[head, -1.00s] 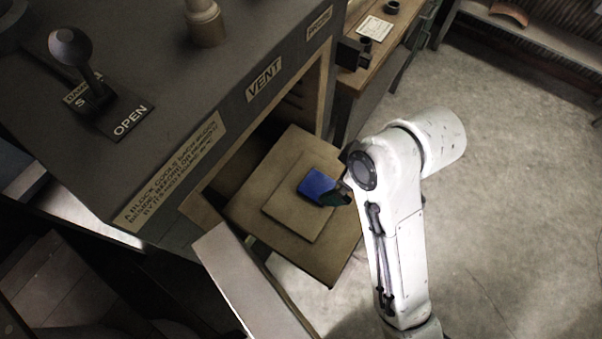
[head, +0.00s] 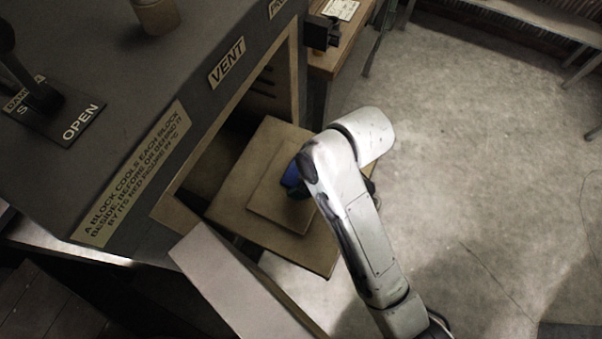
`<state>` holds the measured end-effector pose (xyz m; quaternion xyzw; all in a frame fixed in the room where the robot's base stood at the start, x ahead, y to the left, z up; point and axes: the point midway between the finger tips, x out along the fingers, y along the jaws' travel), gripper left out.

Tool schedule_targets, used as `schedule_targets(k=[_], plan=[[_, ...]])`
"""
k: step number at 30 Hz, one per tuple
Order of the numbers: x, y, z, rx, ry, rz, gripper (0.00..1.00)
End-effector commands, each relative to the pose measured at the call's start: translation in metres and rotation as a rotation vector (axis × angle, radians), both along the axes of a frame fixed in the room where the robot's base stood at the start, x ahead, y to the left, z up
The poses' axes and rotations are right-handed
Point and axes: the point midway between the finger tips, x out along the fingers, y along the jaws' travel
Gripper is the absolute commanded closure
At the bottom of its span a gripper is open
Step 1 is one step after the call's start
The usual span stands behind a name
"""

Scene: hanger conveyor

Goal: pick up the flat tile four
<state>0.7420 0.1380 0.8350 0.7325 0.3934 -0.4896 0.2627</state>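A blue piece (head: 291,177) shows on the pale square plate (head: 268,207) on the tray (head: 235,216). It may be the flat tile, but no number is readable on it. A small dark green patch (head: 299,191) borders it; I cannot tell whether this is another piece or shading. My white arm covers the right part of the blue piece. My gripper is hidden behind the arm, so its fingers and any contact with the blue piece do not show.
The tray sticks out of the opening of a grey cabinet (head: 199,77) marked VENT. A pale panel (head: 235,287) stands in front at lower left. A wooden bench (head: 335,52) is behind. The concrete floor (head: 480,150) at right is open.

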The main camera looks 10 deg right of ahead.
Motion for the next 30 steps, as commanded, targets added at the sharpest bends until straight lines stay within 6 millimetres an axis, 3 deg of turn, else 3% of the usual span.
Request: schedule_targets(k=[3, 11, 30], plan=[[0.0015, 0.0028, -0.0085, -0.001, 0.001, 0.0, 0.0], [0.0018, 0.0031, -0.0092, -0.001, -0.001, 0.0, 0.02], [0.0021, 0.0029, -0.0087, -0.001, -0.001, 0.0, 0.6]])
